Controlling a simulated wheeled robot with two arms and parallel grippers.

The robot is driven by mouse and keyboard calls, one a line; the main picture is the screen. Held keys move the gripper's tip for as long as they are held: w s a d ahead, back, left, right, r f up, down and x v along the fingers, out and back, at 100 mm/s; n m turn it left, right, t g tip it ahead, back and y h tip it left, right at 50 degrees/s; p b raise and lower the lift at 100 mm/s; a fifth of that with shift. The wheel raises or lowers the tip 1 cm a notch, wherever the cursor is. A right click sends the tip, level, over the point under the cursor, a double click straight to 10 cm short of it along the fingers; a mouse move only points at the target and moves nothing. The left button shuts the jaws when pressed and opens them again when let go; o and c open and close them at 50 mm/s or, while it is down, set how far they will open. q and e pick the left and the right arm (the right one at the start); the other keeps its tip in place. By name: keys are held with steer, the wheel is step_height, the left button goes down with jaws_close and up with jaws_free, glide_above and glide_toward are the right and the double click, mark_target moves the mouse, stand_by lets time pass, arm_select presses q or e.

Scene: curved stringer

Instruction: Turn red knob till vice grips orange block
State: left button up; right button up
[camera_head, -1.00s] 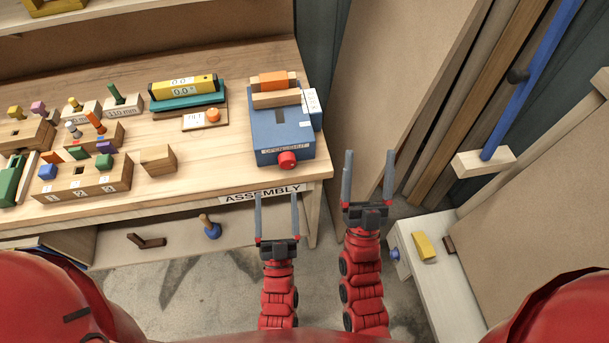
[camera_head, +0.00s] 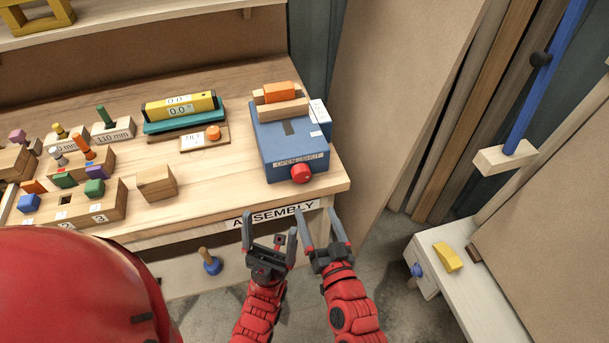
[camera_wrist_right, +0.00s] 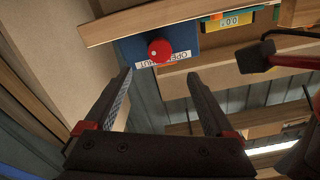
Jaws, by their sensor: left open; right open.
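The blue vice (camera_head: 290,140) stands at the right end of the workbench. Its red knob (camera_head: 302,173) is on the front face, beside an OPEN/SHUT label. The orange block (camera_head: 279,92) sits on top between the wooden jaws (camera_head: 282,108); whether they touch it I cannot tell. My left gripper (camera_head: 268,233) is open and empty, below and in front of the bench edge. My right gripper (camera_head: 318,228) is open and empty, below the knob. In the right wrist view the red knob (camera_wrist_right: 159,50) shows ahead, beyond the open fingers (camera_wrist_right: 160,95).
The bench's front edge with the ASSEMBLY label (camera_head: 277,214) lies between the grippers and the vice. A yellow level (camera_head: 180,107), a wooden cube (camera_head: 157,182) and peg blocks stand left of the vice. A low white bench (camera_head: 465,285) with a yellow piece stands at right.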

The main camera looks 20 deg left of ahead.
mark_target(303, 177)
steer(key=p+x, duration=0.2)
steer(key=x, duration=1)
steer(key=shift+w+a, duration=0.15)
steer(key=shift+w, duration=0.1)
steer(key=c, duration=1.4)
steer(key=shift+f+b, duration=0.15)
steer(key=shift+b, duration=0.3)
steer(key=shift+m, duration=0.3)
steer(key=o, duration=1.4)
